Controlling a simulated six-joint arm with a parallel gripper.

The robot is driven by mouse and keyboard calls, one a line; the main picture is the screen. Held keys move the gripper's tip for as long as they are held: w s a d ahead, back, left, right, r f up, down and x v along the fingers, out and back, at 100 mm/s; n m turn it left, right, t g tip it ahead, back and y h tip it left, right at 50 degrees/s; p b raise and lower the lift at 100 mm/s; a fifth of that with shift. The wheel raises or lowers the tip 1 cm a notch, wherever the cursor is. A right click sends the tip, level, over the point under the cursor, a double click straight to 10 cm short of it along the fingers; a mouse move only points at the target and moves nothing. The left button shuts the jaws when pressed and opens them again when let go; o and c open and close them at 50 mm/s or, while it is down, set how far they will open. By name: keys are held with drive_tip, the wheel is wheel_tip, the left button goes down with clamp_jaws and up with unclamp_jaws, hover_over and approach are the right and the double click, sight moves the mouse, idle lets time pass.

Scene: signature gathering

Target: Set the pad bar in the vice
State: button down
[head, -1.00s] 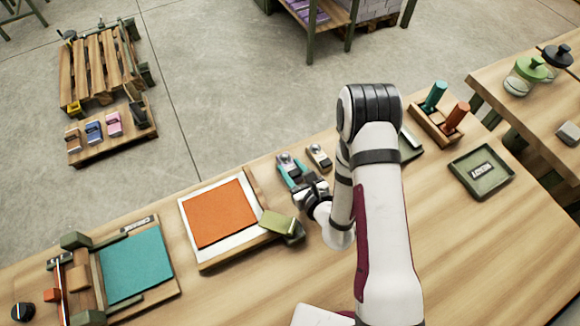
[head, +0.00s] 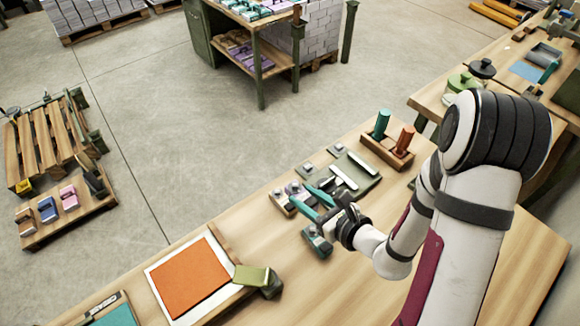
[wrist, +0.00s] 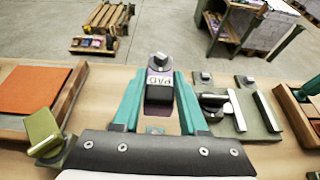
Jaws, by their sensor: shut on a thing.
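My gripper (head: 308,212) has teal fingers and points at the bench's far side. In the wrist view my gripper (wrist: 158,78) has its fingers on either side of a dark block, which I take as the pad bar (wrist: 160,95). A grey knob and a white "PAD" label show just beyond the block; whether these belong to it or to the bench, I cannot tell. A green plate with grey bars and a handle, likely the vice (head: 362,182), lies right of my gripper; it also shows in the wrist view (wrist: 258,128).
An orange sheet (head: 190,278) on a white-edged board lies left, with an olive clip (head: 250,274) at its corner. A wooden rack (head: 375,147) with a teal and an orange cylinder stands beyond the plate. Small grey knobbed pieces (head: 305,168) lie nearby.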

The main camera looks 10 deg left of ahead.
drive_tip(key=w+d+r+m+t+h, duration=0.15)
drive_tip(key=d+r, duration=0.25)
drive_tip(key=r, duration=0.6)
drive_tip(key=w+d+r+m+t+h, duration=0.1)
drive_tip(key=d+r+m+h, duration=0.15)
drive_tip(key=r, duration=0.75)
drive_tip(key=w+d+r+m+t+h, duration=0.1)
drive_tip(key=w+d+r, duration=0.1)
drive_tip(key=d+r, duration=0.5)
drive_tip(key=w+d+f+n+g+y, duration=0.25)
drive_tip(key=d+f, duration=0.25)
drive_tip(key=f, duration=0.7)
drive_tip(key=w+d+f+n+g+y, duration=0.1)
drive_tip(key=w+d+f+n+y, duration=0.25)
drive_tip(key=f, duration=0.95)
hover_over(356, 177)
drive_tip(key=shift+m+h, duration=0.4)
wheel_tip(356, 177, down, 7)
drive_tip(key=shift+d+r, duration=0.1)
drive_tip(key=shift+d, duration=0.05)
wheel_tip(356, 177, down, 3)
drive_tip(key=shift+f, duration=0.55)
drive_tip(key=shift+f, duration=0.15)
